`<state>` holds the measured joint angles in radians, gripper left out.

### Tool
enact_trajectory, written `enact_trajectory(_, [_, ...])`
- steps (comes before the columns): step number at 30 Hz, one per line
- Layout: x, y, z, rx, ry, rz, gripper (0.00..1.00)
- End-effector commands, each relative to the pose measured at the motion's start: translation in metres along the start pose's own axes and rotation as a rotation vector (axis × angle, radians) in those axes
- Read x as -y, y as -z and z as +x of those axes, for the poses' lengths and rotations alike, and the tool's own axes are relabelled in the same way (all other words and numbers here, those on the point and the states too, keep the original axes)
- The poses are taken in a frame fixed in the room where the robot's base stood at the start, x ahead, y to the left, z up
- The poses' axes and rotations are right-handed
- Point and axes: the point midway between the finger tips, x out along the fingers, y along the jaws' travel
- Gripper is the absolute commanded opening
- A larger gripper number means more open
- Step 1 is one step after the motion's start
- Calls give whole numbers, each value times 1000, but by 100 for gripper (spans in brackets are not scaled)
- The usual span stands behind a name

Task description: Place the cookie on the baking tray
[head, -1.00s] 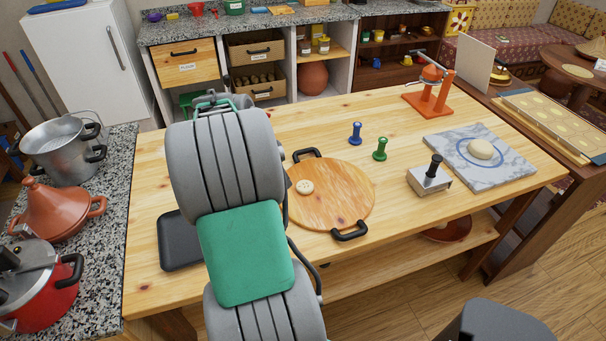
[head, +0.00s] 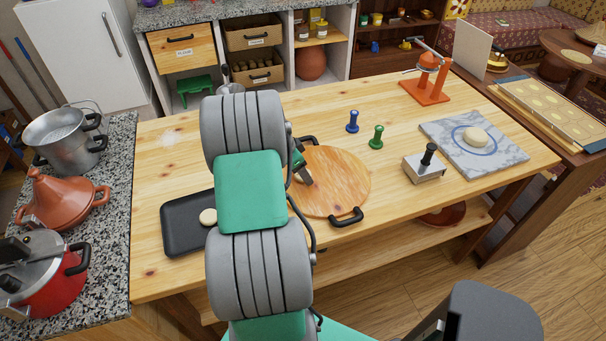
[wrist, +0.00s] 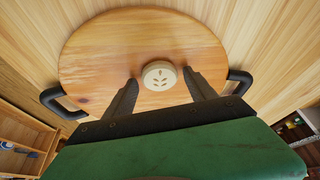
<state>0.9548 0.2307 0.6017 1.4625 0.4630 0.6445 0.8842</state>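A round cream cookie with small slots on top (wrist: 160,75) lies on the round wooden board (wrist: 90,55) in the wrist view. My gripper (wrist: 161,77) is open, with one fingertip on each side of the cookie and a small gap at both sides. In the head view my gripper (head: 305,178) is low over the left part of the board (head: 340,180), and the cookie there is hidden behind it. The dark baking tray (head: 178,238) lies left of my arm, partly covered by it. A pale round piece (head: 208,216) lies on the tray.
A blue peg-like tool (head: 353,122), a green one (head: 376,138) and a metal press with a black knob (head: 425,165) stand right of the board. A marble slab with dough (head: 450,158) lies farther right. The table's back left is clear.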

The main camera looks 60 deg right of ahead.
Motion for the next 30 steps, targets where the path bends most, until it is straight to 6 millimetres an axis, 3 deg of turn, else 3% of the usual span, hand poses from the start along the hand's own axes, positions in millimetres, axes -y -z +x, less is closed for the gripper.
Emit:
enact_trajectory(21, [0,0,-1,0,1,-1,5])
enact_trajectory(30, [1,2,-6,-1,2,-1,4])
